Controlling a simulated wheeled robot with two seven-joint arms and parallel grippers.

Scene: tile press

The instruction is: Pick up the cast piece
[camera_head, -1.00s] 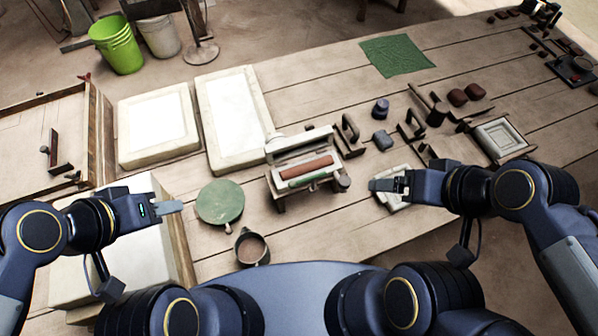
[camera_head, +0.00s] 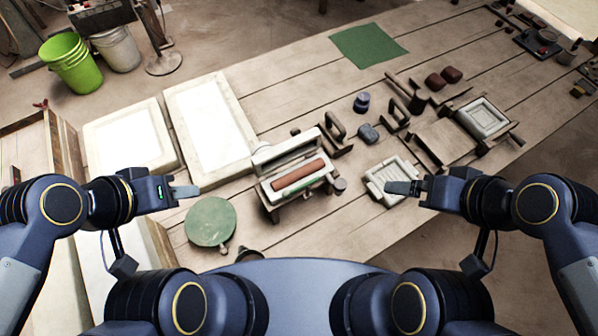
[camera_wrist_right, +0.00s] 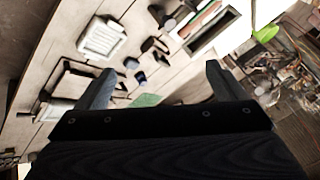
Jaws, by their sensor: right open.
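A pale square cast piece (camera_head: 380,174) with a ridged face lies on the bench right of the press. In the right wrist view it (camera_wrist_right: 101,38) shows at the upper left, apart from the fingers. A second pale square piece sits in a dark-edged frame (camera_head: 484,117) farther right; I cannot tell which one is meant. My right gripper (camera_head: 404,187) is open and empty, overlapping the nearer piece's right edge in the head view; its two fingers are spread in the wrist view (camera_wrist_right: 160,82). My left gripper (camera_head: 186,191) is above the bench's left part with nothing visible in it; its jaw gap is hidden.
The press (camera_head: 273,191) with a red-brown roller stands left of the nearer piece. Two white slabs (camera_head: 253,171), a green disc (camera_head: 210,221) and a green mat (camera_head: 368,46) lie around. Dark tools and blue items (camera_head: 361,102) crowd the bench behind the piece.

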